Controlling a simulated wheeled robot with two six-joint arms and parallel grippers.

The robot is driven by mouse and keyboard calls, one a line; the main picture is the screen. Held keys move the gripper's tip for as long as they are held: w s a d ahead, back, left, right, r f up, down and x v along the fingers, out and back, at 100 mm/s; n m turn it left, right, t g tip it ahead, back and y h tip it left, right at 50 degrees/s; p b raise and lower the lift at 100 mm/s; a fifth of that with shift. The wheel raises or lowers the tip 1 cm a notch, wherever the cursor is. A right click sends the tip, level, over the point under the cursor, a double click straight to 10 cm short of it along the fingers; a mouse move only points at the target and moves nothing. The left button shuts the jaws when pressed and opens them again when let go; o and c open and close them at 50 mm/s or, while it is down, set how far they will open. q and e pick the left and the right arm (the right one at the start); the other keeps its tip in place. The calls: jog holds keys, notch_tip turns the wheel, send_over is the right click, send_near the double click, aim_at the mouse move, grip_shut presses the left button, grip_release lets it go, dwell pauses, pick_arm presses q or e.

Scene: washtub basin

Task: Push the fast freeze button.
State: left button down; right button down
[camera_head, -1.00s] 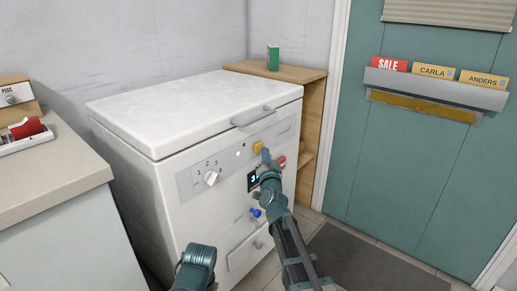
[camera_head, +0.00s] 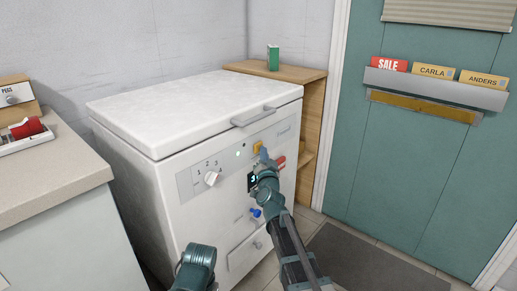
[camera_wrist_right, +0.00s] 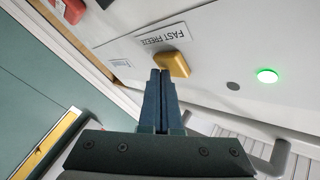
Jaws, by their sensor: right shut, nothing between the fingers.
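The fast freeze button (camera_head: 257,147) is a yellow square button on the front panel of the white chest freezer (camera_head: 180,110). In the right wrist view the button (camera_wrist_right: 174,63) sits under a label reading FAST FREEZE, which appears upside down. My right gripper (camera_head: 263,154) is shut and empty, and its fingertips partly cover the button in the head view. In the right wrist view the fingertips (camera_wrist_right: 160,73) are right beside the button's edge; I cannot tell whether they touch it. My left gripper is out of view; only a link of my left arm shows at the bottom.
The freezer handle (camera_head: 252,117) juts out above. A counter (camera_head: 45,175) stands left.

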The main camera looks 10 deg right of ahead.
jog(key=shift+w, duration=0.1)
dwell(0.3)
jog(key=shift+s+d, duration=0.35)
jog(key=shift+s, duration=0.15)
jog(key=shift+s+d, duration=0.9)
jog(key=shift+s, duration=0.3)
jog(key=shift+s+d, duration=0.9)
jog(key=shift+s, duration=0.3)
